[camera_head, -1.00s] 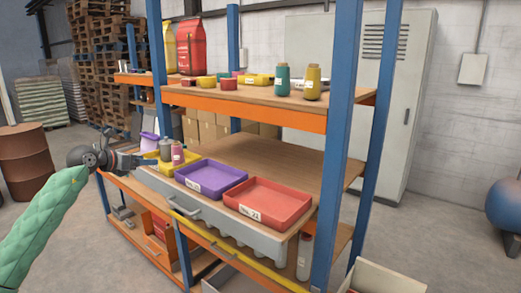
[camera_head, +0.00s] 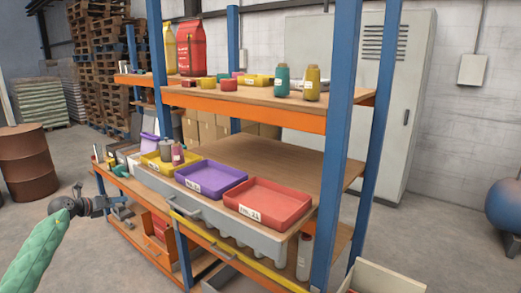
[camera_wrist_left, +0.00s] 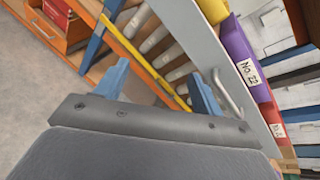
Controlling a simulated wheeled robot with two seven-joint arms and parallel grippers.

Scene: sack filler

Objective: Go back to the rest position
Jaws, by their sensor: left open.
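My left gripper (camera_head: 112,203) is at the left of the shelf rack, low and in front of its left end, beside the lower shelf level. Its two blue fingers (camera_wrist_left: 160,84) stand apart in the left wrist view with nothing between them. The gripper is open and empty. The green-sleeved left arm comes in from the lower left. My right gripper does not show.
A blue-and-orange rack holds a yellow tray (camera_head: 154,164), a purple tray (camera_head: 211,178) and a red tray (camera_head: 268,202) on a grey drawer (camera_head: 225,223) with a handle. A blue post (camera_head: 183,255) stands right of the gripper. Floor at left is clear up to a rusty barrel (camera_head: 27,165).

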